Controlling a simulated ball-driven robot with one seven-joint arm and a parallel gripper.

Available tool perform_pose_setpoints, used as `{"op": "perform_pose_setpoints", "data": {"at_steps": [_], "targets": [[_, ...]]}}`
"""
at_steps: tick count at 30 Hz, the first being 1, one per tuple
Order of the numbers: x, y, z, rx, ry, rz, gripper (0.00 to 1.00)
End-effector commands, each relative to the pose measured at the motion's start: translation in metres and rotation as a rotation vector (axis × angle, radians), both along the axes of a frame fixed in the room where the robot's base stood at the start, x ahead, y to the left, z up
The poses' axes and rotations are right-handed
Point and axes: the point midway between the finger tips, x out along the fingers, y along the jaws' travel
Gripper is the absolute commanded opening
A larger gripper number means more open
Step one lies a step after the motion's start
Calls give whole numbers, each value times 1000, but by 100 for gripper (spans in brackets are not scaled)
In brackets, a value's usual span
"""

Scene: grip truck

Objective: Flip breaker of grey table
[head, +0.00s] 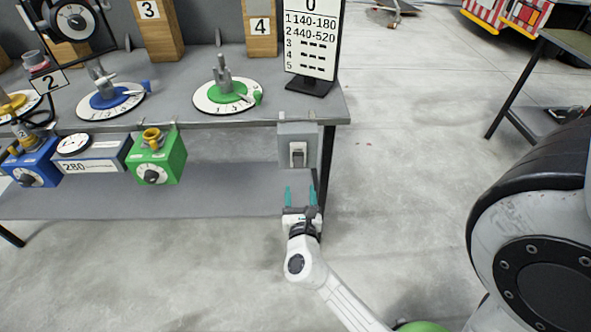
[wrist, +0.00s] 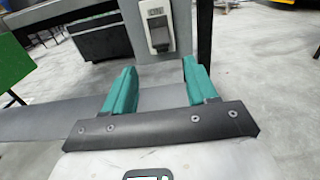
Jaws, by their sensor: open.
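The grey table (head: 185,110) stands at the left in the head view. The breaker (head: 298,152) is a grey box with a switch, fixed under the table's front right corner. The switch position is too small to tell.
Blue and green dials and a score sign (head: 312,40) stand on the table. A green box (head: 156,160) and a blue box (head: 32,162) hang along its front edge. A table leg stands just right of the breaker. Open floor (head: 410,150) lies to the right.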

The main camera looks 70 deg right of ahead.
Motion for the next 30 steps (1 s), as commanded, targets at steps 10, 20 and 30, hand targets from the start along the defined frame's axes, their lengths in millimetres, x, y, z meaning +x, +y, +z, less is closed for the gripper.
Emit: {"op": "perform_pose_setpoints", "data": {"at_steps": [10,20,30], "targets": [[23,-59,0,0,-3,-4,57],[35,-85,0,2,-4,-1,57],[35,-86,0,2,-4,-1,52]]}}
